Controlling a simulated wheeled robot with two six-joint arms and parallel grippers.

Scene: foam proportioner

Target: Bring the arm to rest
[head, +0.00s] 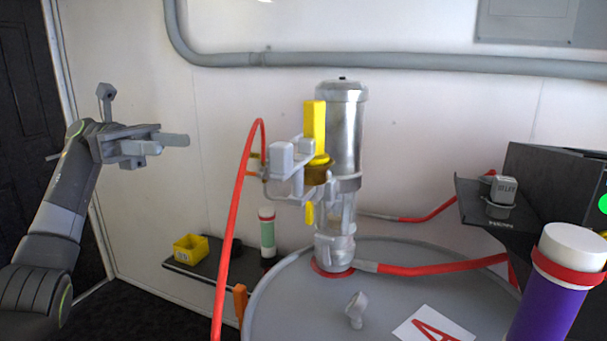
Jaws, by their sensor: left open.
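My left gripper (165,144) is at the left of the head view, level in the air in front of the white wall. Its fingers are apart with nothing between them. It is clear of everything around it. To its right stands the foam proportioner (342,130), a silver cylinder with grey fittings and a yellow handle (315,130), upright on the grey drum (275,305). A gap separates the gripper from the proportioner. My right gripper is not in view.
A red hose (229,230) arches down left of the proportioner. A low dark shelf holds a yellow bin (190,248) and a green-and-white cylinder (267,235). At right are a purple cylinder (545,305) and a dark bracket (480,205). A grey pipe (400,62) crosses the wall.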

